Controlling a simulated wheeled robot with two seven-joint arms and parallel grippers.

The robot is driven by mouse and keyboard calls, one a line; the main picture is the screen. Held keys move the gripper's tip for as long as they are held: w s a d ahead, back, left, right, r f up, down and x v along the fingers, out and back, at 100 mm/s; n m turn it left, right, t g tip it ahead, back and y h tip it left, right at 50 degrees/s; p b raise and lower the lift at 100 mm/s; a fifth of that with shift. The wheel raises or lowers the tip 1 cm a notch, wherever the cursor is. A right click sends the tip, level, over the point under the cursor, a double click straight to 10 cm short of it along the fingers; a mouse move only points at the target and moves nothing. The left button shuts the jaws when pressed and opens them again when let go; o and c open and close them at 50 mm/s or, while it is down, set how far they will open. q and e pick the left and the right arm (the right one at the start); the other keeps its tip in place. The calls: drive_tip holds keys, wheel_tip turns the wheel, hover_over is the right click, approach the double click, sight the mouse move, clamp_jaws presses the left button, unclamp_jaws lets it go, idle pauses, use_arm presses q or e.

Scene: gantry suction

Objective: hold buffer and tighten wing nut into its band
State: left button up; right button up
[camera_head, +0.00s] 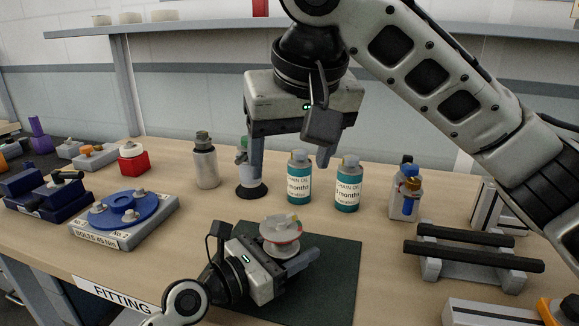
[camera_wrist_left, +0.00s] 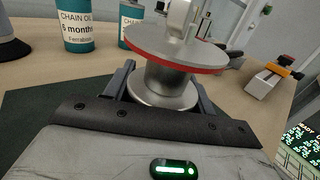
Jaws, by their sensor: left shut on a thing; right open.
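The buffer (camera_head: 281,246) is a metal spool with a wide grey disc on top and a red band under the disc's rim. It stands upright over the dark green mat (camera_head: 338,272). The wing nut (camera_head: 282,222) is a pale grey piece on top of the disc; its top is cut off in the left wrist view (camera_wrist_left: 180,18). My left gripper (camera_wrist_left: 163,88) is shut on the buffer's lower body, one finger on each side. My right gripper (camera_head: 291,160) is open and empty, pointing down above and behind the buffer, apart from the wing nut.
Two teal chain oil bottles (camera_head: 299,181) (camera_head: 348,188) stand behind the mat. A suction cup piece (camera_head: 250,185) and a grey bottle (camera_head: 206,166) are left of them. A blue bolt fixture (camera_head: 124,213) is at left; a black-barred rack (camera_head: 472,256) is at right. The mat's right part is clear.

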use_arm(q)
drive_tip(key=o, duration=1.6)
drive_tip(key=shift+o, duration=0.2)
